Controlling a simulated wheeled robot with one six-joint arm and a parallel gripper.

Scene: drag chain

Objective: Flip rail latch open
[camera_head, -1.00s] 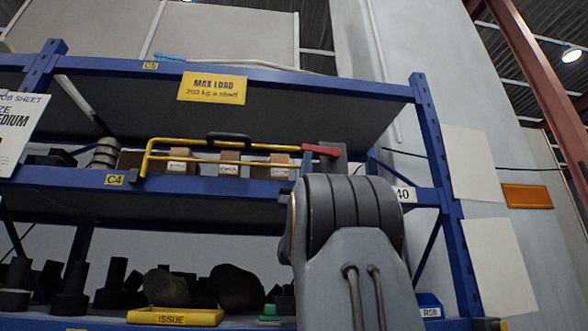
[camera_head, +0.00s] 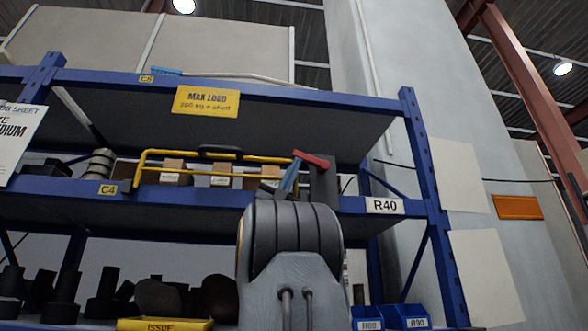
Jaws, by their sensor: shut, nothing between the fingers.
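The yellow rail (camera_head: 225,153) runs along the front of the middle shelf, with a dark handle-like piece (camera_head: 220,148) on top. At its right end is the red rail latch (camera_head: 311,159), tilted down to the right. A dark upright block (camera_head: 324,186) stands just below and right of the latch. A slanted blue piece (camera_head: 289,178) shows under the latch; I cannot tell what it belongs to. My grey arm fills the lower middle and covers the area below the latch.
Cartons (camera_head: 173,171) stand behind the rail on the middle shelf (camera_head: 60,190). A blue rack upright (camera_head: 430,200) is at right, by the R40 label (camera_head: 385,206). Dark parts and a yellow ISSUE tray (camera_head: 165,324) sit below. Blue bins (camera_head: 405,317) are at lower right.

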